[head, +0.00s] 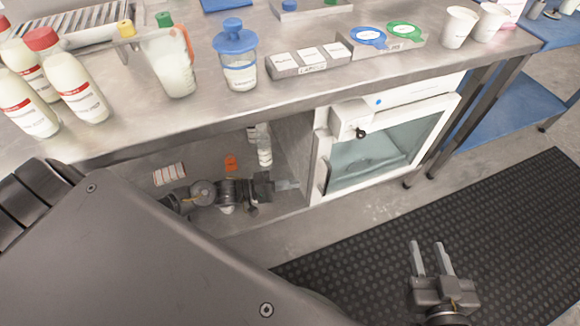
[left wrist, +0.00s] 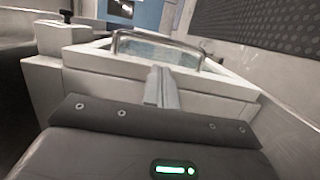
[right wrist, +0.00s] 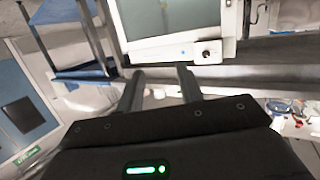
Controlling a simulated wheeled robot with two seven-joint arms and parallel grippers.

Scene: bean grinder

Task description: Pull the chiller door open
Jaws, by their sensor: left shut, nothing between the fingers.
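The chiller (head: 395,102) is a white box under the steel bench, with a glass door (head: 375,155) in a white frame. No gap shows around the door in the head view. In the left wrist view, a curved metal handle (left wrist: 170,38) stands out from the door. My left gripper (head: 288,185) is shut and empty, beside the chiller's left side. In its wrist view the closed fingers (left wrist: 161,85) point at the white frame, short of the handle. My right gripper (head: 432,258) is open and empty above the black mat, its fingers apart in the right wrist view (right wrist: 160,88).
The steel bench (head: 190,120) holds white bottles (head: 75,85), a jug (head: 170,65), a blue-lidded jar (head: 238,70), trays and cups (head: 458,28). Its legs and a blue shelf (head: 510,105) stand right of the chiller. The black mat (head: 500,220) in front is clear.

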